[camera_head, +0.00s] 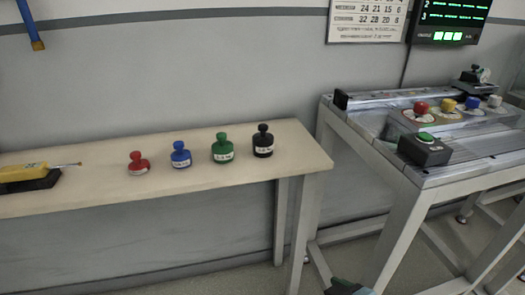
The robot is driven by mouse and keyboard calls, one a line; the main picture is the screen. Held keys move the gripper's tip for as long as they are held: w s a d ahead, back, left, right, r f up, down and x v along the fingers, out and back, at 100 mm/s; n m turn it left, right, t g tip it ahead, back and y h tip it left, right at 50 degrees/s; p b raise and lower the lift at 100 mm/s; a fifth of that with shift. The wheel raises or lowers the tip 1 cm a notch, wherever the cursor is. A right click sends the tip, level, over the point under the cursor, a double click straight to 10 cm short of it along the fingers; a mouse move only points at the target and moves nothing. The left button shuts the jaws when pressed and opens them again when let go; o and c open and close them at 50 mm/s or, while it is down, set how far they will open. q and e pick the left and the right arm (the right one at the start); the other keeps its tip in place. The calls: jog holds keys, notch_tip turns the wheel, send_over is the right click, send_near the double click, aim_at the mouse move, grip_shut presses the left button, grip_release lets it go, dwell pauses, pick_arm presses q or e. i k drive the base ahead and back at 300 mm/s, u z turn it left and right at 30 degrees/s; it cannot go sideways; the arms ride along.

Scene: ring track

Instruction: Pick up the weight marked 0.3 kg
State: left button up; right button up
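Several knobbed weights stand upright in a row on the wooden table, growing in size from left to right. They are a red weight (138,163), a blue weight (181,155), a green weight (222,149) and a black weight (263,141). Each has a white label on its front. The print is too small to read, so I cannot tell which one is marked 0.3 kg. The weights stand apart with small gaps between them.
The wooden table (245,171) has free room in front of the weights. A yellow tool (24,171) on a dark holder sits at its left. A metal-framed bench (460,173) with coloured knobs and a green-button box (424,150) stands at right. A wall is behind.

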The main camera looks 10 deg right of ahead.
aim_at(139, 166)
jog(key=u, duration=0.3)
jog(key=k, duration=0.5)
jog(key=u, duration=0.95)
jog(key=i, duration=1)
jog(key=z, duration=0.2)
